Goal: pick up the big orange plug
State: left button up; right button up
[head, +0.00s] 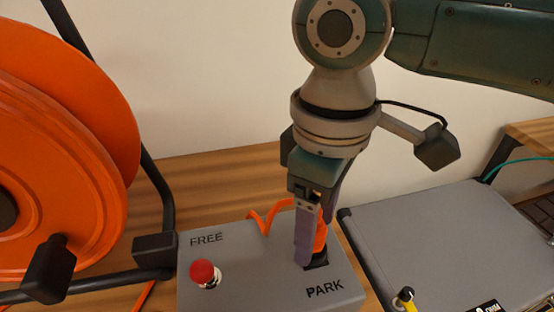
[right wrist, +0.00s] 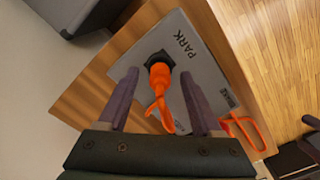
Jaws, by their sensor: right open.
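The big orange plug (head: 321,236) stands in a black socket beside the word PARK on a grey box (head: 250,285). In the right wrist view the plug (right wrist: 160,76) points out of the socket, with its orange cable curling toward the camera. My right gripper (head: 313,250) points down at the plug, its purple fingers open. In the right wrist view the fingers of my right gripper (right wrist: 158,78) lie on either side of the plug, with gaps visible. One finger hides part of the plug in the head view. My left gripper is not in view.
A red button (head: 205,273) sits on the box near the word FREE. A large orange cable reel (head: 95,130) on a black frame stands at left. A grey case (head: 430,235) lies close at right, with a yellow-and-black knob (head: 406,295) near it.

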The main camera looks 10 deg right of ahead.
grip_shut()
dwell(0.5)
